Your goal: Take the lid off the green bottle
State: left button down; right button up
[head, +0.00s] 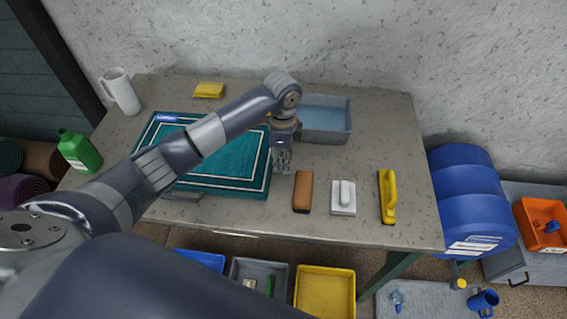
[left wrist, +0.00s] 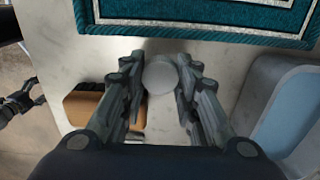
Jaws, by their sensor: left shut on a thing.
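The green bottle (head: 79,152) stands at the left edge of the table in the head view, with a white label low on its side. No white cap shows on its neck. My left gripper (head: 281,168) is over the middle of the table, right of the teal rug and well away from the bottle. In the left wrist view, the left gripper (left wrist: 160,85) is shut on a round white lid (left wrist: 160,76). My right gripper (left wrist: 35,92) shows at the left of the left wrist view, its fingers apart and empty; the head view does not show it.
The table (head: 350,120) holds a teal rug (head: 215,172), a grey basin of water (head: 325,118), a brown brush (head: 303,191), a white scrubber (head: 343,198), a yellow brush (head: 387,196), a yellow sponge (head: 209,90) and a white jug (head: 121,92). Crates, including a yellow one (head: 325,290), stand below.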

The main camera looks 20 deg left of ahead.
pick_arm(q)
jog(key=f+p, duration=0.1)
jog(key=f, duration=0.2)
jog(key=shift+d+f, duration=0.1)
jog(key=shift+d, duration=0.1)
jog(key=shift+w+f, duration=0.1)
jog(key=shift+f, duration=0.05)
jog(key=shift+f, duration=0.1)
jog(key=c, duration=1.2)
grip_release()
